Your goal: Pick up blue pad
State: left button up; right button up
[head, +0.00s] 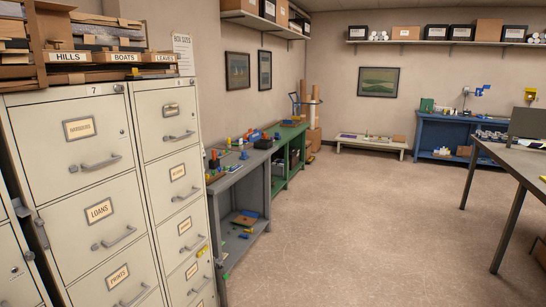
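No blue pad can be made out with certainty from this distance. Another blue item (255,135) is on top of the benches among small coloured objects. Both are too small to identify surely. Neither of my grippers is in view.
Cream filing cabinets (76,150) stand close at the left. The grey workbench (225,178) and a green bench (291,147) run along the left wall. A blue workbench (433,133) and a low white bench (371,144) stand at the back. A grey table (520,160) is at the right. The middle floor is clear.

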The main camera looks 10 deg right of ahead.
aim_at(244, 156)
jog(key=i+z, duration=0.1)
jog(key=z, duration=0.2)
jog(key=i+l+z, duration=0.1)
jog(key=z, duration=0.2)
jog(key=i, duration=4.55)
jog(key=i+u, duration=0.15)
jog(key=i, duration=0.25)
jog(key=i+l+u, duration=0.15)
jog(key=i, duration=0.25)
jog(key=i+l+u, duration=0.15)
jog(key=i, duration=0.25)
jog(key=u, duration=1.6)
